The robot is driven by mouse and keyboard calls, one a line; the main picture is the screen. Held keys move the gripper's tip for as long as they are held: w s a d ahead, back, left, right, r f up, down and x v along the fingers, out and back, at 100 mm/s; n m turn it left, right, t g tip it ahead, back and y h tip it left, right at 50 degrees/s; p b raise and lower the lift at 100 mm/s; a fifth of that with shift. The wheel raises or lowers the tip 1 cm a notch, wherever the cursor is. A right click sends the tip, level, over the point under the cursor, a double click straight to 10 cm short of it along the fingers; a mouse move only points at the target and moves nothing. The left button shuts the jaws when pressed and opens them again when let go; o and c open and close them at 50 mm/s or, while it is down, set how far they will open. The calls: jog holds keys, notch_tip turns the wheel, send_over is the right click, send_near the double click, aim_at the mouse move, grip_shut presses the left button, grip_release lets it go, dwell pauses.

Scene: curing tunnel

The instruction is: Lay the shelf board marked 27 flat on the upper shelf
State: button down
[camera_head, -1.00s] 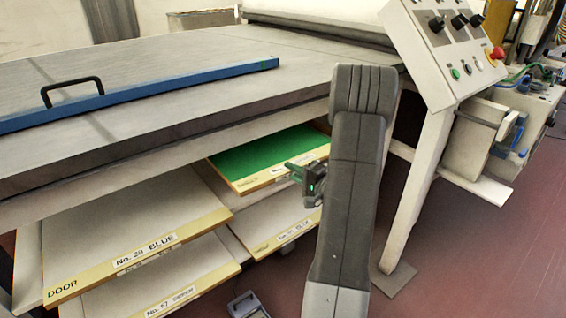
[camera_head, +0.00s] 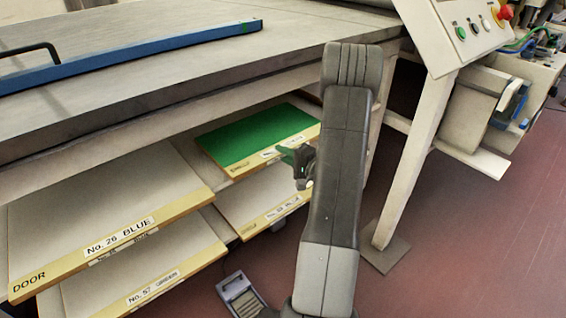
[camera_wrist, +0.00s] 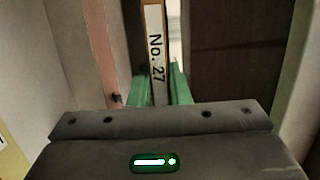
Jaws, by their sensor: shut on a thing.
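The board marked No. 27 shows end-on in the wrist view (camera_wrist: 155,55), its white label running between my green fingertips. My gripper (camera_wrist: 158,95) is shut on its front edge. In the head view, my gripper (camera_head: 292,155) is at the front edge of a green-topped board (camera_head: 258,137) with a pale yellow edge, which appears to be this board. It looks flat at the upper level of the right bay under the table. Its label is partly hidden by my gripper and unreadable there. Whether its underside rests on the shelf cannot be seen.
Another board (camera_head: 262,198) lies below the green one. To the left are boards No. 26 BLUE (camera_head: 112,205) and No. 57 (camera_head: 160,262). The thick tabletop (camera_head: 150,65) overhangs them. A table leg (camera_head: 418,150) stands at the right, with a control panel (camera_head: 455,30) above.

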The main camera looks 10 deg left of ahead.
jog(key=shift+f, duration=1.05)
jog(key=shift+f+b, duration=0.15)
jog(key=shift+b, duration=0.15)
jog(key=c, duration=1.4)
grip_release()
jog(key=shift+o, duration=0.2)
jog(key=p+v, duration=0.3)
jog(key=v, duration=0.9)
jog(key=shift+p, duration=0.4)
jog(key=shift+a, duration=0.1)
